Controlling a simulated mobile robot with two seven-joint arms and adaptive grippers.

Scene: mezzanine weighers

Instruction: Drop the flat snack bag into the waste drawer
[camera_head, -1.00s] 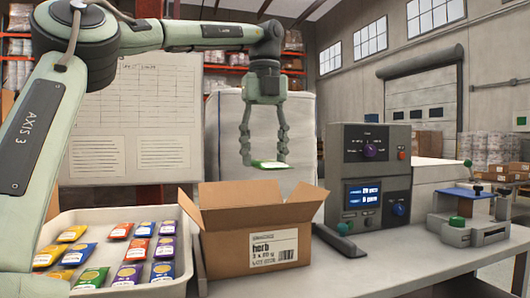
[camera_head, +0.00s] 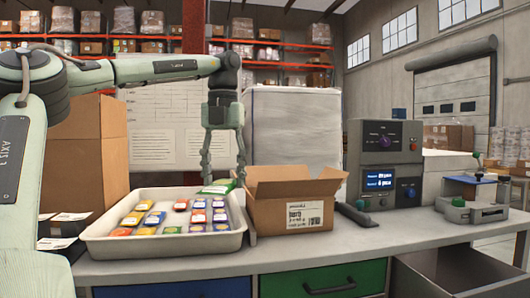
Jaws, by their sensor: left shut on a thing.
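My left gripper (camera_head: 223,178) points down with its fingers shut on a green and white snack bag (camera_head: 217,187). The bag is partly hidden by the fingers and shows near the tray's back right corner, left of the carton. I cannot tell how high above the tray it is. An open grey drawer (camera_head: 404,282) juts out from the bench at the lower right, cut off by the picture's edge. No label shows on it, but it is the only drawer standing open. My right gripper is out of view.
A white tray (camera_head: 160,246) holds rows of coloured packets. An open carton (camera_head: 275,215) stands beside it, flaps spread. A control unit (camera_head: 380,150) and a small press-like device (camera_head: 470,212) stand to the right. A shut green drawer (camera_head: 320,280) and blue drawer (camera_head: 180,290) are below.

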